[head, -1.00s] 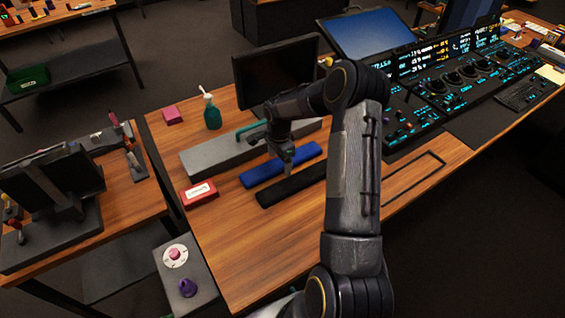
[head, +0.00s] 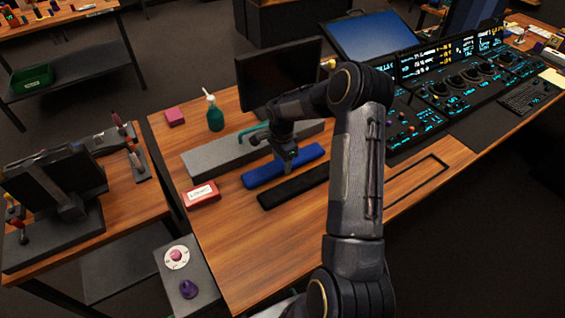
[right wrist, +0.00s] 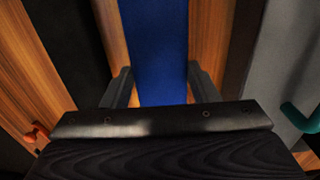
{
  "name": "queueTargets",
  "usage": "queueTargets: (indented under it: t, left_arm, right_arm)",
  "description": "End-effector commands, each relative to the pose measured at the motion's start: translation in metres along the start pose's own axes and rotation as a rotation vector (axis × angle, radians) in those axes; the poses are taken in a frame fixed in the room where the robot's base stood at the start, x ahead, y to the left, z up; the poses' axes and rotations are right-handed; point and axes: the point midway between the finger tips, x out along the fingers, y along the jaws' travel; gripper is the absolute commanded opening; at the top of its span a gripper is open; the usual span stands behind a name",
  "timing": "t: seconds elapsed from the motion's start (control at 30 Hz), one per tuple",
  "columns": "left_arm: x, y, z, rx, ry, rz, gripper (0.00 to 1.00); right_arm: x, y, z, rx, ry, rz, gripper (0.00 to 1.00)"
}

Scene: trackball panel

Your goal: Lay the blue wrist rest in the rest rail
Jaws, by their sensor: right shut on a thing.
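The blue wrist rest (head: 262,174) is a long bar on the wooden desk, between a grey block and a black bar. My right gripper (head: 286,164) reaches down over its middle. In the right wrist view the blue wrist rest (right wrist: 158,45) runs between the two fingers of my right gripper (right wrist: 162,86), which is shut on it. I cannot tell whether the bar is clear of the desk. A thin dark rectangular outline on the desk in front of the console, seemingly the rest rail (head: 442,161), is partly hidden behind my right arm. My left gripper is not in view.
The black bar (head: 285,190) lies close in front of the blue one. Behind is the grey block (head: 215,158) with a teal handle (head: 250,131). A red box (head: 201,194), a green bottle (head: 214,117) and a monitor (head: 280,72) stand nearby. The desk's front left is clear.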

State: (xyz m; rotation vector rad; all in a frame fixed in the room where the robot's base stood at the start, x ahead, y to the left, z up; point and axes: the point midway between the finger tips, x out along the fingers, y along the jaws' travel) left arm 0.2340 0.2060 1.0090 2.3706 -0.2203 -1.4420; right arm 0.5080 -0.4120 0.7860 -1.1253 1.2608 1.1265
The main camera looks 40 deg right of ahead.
Motion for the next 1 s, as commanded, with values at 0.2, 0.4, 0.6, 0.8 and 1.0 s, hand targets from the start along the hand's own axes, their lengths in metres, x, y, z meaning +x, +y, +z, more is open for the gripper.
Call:
queueTargets:
  t: [0.2,0.4,0.6,0.8,1.0]
  left_arm:
    - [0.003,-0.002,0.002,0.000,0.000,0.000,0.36]
    - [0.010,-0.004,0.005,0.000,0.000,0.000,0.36]
    - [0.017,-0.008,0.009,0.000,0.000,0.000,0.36]
    - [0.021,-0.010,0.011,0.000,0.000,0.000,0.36]
    - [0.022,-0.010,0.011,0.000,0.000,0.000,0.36]
  right_arm:
    - [-0.030,0.002,0.002,-0.002,0.002,-0.005,0.23]
    - [-0.072,0.032,0.022,-0.004,0.002,-0.008,0.23]
    - [-0.098,0.071,0.046,-0.004,0.000,-0.004,0.23]
    - [-0.114,0.100,0.064,-0.002,0.000,-0.004,0.23]
    - [-0.122,0.115,0.074,-0.001,0.000,-0.002,0.23]
